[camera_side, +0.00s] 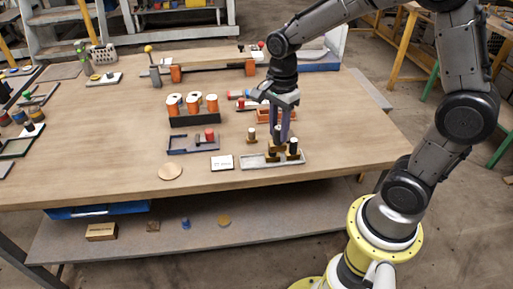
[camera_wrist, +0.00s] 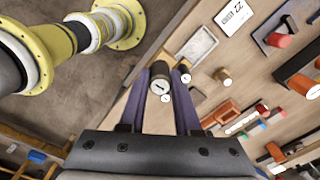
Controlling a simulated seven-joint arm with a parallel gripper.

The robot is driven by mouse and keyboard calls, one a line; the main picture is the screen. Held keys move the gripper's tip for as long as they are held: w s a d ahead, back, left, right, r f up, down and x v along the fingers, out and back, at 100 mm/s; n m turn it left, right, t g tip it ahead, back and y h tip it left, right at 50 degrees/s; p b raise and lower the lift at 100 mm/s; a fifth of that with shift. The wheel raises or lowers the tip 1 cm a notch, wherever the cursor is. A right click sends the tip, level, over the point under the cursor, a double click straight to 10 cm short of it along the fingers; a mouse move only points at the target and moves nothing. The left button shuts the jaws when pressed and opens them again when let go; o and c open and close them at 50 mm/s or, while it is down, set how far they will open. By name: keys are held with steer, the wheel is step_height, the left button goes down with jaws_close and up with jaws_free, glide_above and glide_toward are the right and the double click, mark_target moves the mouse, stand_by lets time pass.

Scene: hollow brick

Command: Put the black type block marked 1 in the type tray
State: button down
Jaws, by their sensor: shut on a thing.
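The type tray (camera_side: 252,163) is a shallow pale grey tray near the table's front edge; its bare end also shows in the wrist view (camera_wrist: 197,45). My gripper (camera_side: 280,142) points down over the tray's right half. In the wrist view its purple fingers (camera_wrist: 168,78) are shut on a dark type block (camera_wrist: 160,86) with a white marked top; the mark is too small to read surely. Another black-topped block (camera_side: 293,147) stands at the tray's right end, close to my fingers. A dark block with a brass base (camera_side: 271,154) shows at the tray, partly hidden. Whether the held block touches the tray is unclear.
A brass-coloured block (camera_side: 251,135) stands behind the tray. A white card (camera_side: 222,163) and a blue-grey tray with a red-topped piece (camera_side: 192,145) lie to the left. A rack of orange-and-white spools (camera_side: 193,108) stands farther back. The front-left table is mostly clear.

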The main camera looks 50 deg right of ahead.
steer(key=shift+w+d+f, duration=0.15)
steer(key=shift+w+f, duration=1.4)
steer(key=shift+f, duration=0.25)
steer(key=shift+w+d+f, duration=0.1)
steer(key=shift+w+f, duration=1.45)
steer(key=shift+f, duration=0.3)
steer(key=shift+w+d+f, duration=0.15)
steer(key=shift+w+f, duration=1.4)
steer(key=shift+f, duration=0.25)
steer(key=shift+f, duration=0.15)
steer(key=c, duration=0.6)
jaws_free()
